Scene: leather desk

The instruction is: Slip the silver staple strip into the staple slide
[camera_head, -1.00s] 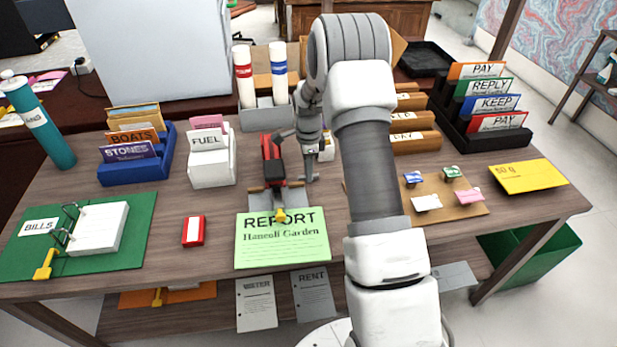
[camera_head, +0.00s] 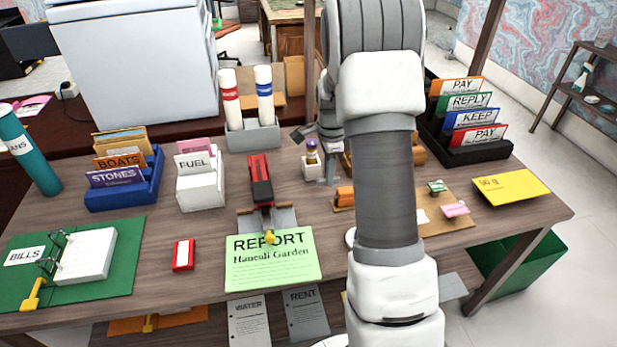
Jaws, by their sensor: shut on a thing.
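The red and black stapler (camera_head: 260,180) stands near the middle of the desk, its long body pointing towards me. Its staple slide cannot be told apart clearly at this size. My gripper (camera_head: 328,176) is to the right of the stapler and apart from it, low over the desk and partly behind my own arm. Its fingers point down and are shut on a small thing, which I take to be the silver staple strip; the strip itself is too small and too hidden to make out.
A grey plate (camera_head: 284,217) and a green report sheet (camera_head: 272,262) lie in front of the stapler. A small white holder (camera_head: 312,171) stands close beside my gripper. A red box (camera_head: 183,255) is at the front left. My arm hides part of the right side.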

